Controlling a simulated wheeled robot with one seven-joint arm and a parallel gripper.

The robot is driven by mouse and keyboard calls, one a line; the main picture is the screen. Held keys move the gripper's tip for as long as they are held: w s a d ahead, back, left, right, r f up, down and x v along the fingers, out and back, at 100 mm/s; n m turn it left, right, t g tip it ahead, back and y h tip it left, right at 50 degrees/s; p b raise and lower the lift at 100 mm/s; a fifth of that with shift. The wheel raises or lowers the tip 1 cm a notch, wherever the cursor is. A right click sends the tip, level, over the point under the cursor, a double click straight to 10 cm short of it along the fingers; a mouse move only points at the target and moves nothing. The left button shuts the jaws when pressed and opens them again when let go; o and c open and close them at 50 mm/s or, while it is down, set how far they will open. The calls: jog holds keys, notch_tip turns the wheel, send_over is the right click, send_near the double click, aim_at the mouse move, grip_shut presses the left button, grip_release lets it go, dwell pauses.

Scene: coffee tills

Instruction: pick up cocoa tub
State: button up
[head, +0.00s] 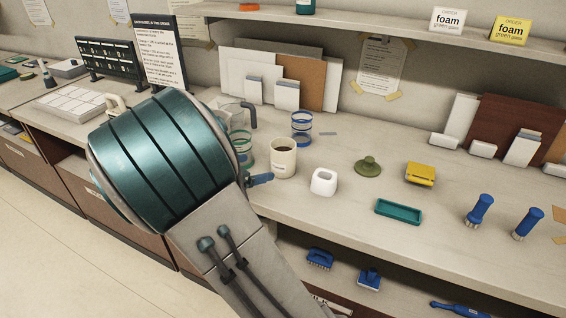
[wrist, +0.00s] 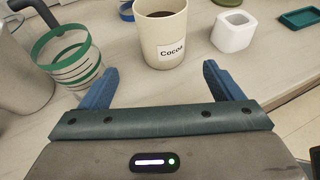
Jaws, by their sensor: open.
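The cocoa tub (wrist: 161,37) is a cream, open-topped tub with a white "Cocoa" label and dark brown contents. It stands upright on the counter, and in the head view the tub (head: 283,160) is just right of my arm. My gripper (wrist: 154,80) is open, its two blue fingers apart and empty. In the wrist view the tub is beyond the fingertips and between their lines, not touched. In the head view most of the gripper is hidden behind my arm, with one blue finger (head: 261,179) showing near the tub.
A clear green-banded cup (wrist: 68,58) stands close left of the tub. A blue-banded cup (head: 301,127) is behind it, and a white square holder (head: 324,181) is close right. A green lid (head: 367,167), yellow box (head: 420,173) and teal tray (head: 398,211) lie farther right. A shelf overhangs the back.

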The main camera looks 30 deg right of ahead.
aim_at(275, 162)
jog(key=x, duration=0.5)
jog(key=shift+d+r+x, duration=0.1)
jog(key=shift+r+x, duration=0.1)
jog(key=shift+x, duration=1.1)
jog(key=shift+d+r+x, duration=0.1)
jog(key=shift+r+x, duration=0.1)
jog(key=shift+x, duration=1.15)
jog(key=shift+s, duration=0.2)
jog(key=c, duration=1.2)
